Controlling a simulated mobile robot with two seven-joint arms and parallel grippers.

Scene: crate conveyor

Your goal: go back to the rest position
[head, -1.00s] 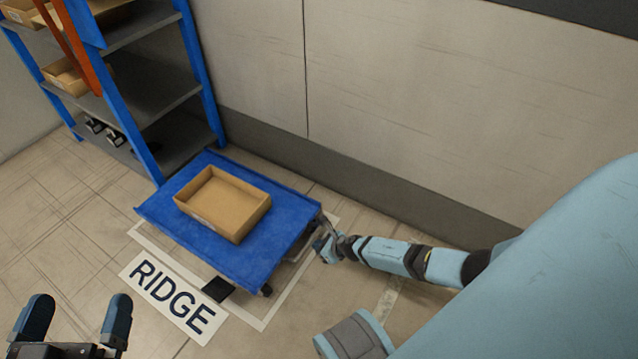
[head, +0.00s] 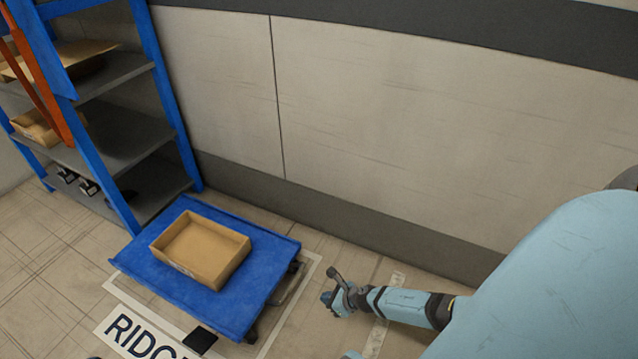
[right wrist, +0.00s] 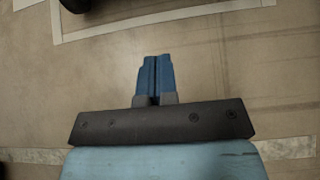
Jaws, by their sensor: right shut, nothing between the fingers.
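My right gripper (head: 328,298) shows in the head view at the end of my light blue arm, low over the floor just right of the blue cart (head: 190,300). It is apart from the wall. In the right wrist view its two blue fingers (right wrist: 154,75) are pressed together with nothing between them, and bare floor lies beyond. My left gripper is not clearly seen; only a tiny dark sliver shows at the bottom edge of the head view.
An open, empty cardboard crate (head: 200,248) sits on the cart. A blue-framed shelf (head: 115,135) with cardboard boxes stands at the left. A pale wall (head: 400,110) runs behind. White floor tape (head: 308,278) borders the cart. Floor right of the cart is clear.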

